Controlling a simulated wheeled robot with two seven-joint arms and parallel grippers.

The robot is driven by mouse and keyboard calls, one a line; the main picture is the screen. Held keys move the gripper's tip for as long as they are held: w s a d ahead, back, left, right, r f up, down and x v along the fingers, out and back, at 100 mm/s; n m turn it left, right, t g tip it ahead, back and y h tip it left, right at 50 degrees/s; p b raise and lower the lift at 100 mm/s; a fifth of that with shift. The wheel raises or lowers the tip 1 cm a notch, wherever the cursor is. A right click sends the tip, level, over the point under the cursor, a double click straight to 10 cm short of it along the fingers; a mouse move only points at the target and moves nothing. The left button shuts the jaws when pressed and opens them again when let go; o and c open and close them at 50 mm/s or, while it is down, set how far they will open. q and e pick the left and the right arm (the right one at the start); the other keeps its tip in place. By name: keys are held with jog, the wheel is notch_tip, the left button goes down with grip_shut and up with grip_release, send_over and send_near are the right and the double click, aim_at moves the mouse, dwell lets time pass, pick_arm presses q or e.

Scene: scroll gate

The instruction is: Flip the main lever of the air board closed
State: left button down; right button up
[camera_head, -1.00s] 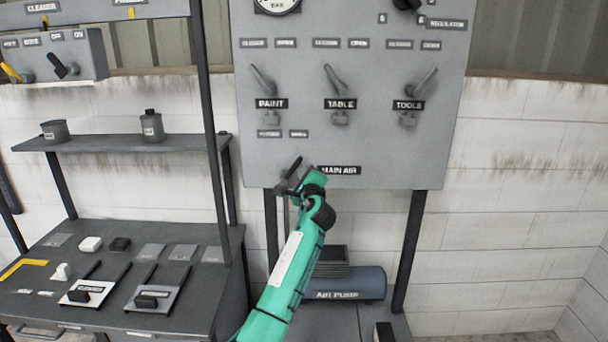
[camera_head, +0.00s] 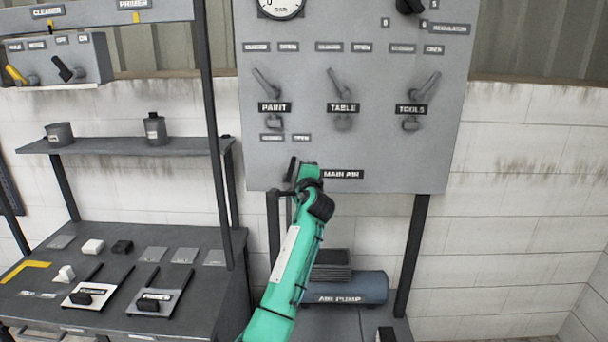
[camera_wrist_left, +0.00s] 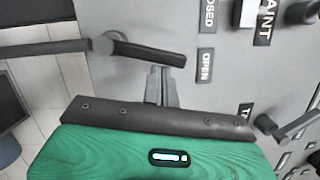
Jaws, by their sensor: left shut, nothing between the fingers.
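The grey air board (camera_head: 380,140) hangs on the wall in the head view. Its main lever (camera_head: 291,168) is a dark handle at the lower left, beside the "MAIN AIR" label (camera_head: 343,174). In the left wrist view the lever (camera_wrist_left: 147,50) runs from its round pivot towards the label side, pointing between "CLOSED" (camera_wrist_left: 207,12) and "OPEN" (camera_wrist_left: 205,66), nearer "OPEN". My left gripper (camera_head: 300,172) is shut and empty, on the lever's right side in the head view. In the wrist view its fingertips (camera_wrist_left: 162,72) are right beside the handle; contact is unclear.
Levers for paint (camera_head: 266,82), table (camera_head: 339,84) and tools (camera_head: 424,88) sit above on the board. An air pump (camera_head: 345,288) stands below. A workbench (camera_head: 60,305) with shelves is at the left.

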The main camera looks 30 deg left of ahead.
aim_at(291, 166)
pick_arm(q)
jog(key=n, duration=0.1)
jog(key=s+a+r+n, duration=0.1)
jog(key=n, duration=0.1)
jog(key=a+n, duration=0.1)
jog(key=shift+s+a+r+n+g+h+p, duration=0.2)
jog(key=shift+s+n+g+h+p, duration=0.1)
jog(key=shift+g+h, duration=0.1)
jog(key=shift+s+a+f+n+h+p, duration=0.15)
jog(key=shift+s+a+n+h, duration=0.2)
jog(key=shift+n, duration=0.4)
jog(key=shift+s+a+r+n+h+p, duration=0.15)
jog(key=shift+a+n, duration=0.35)
jog(key=shift+n, duration=0.3)
jog(key=shift+s+a+f+n+h+p, duration=0.1)
jog(key=shift+s+a+n, duration=0.25)
jog(key=shift+n, duration=0.4)
jog(key=shift+w+a+g, duration=0.1)
jog(key=shift+g, duration=0.2)
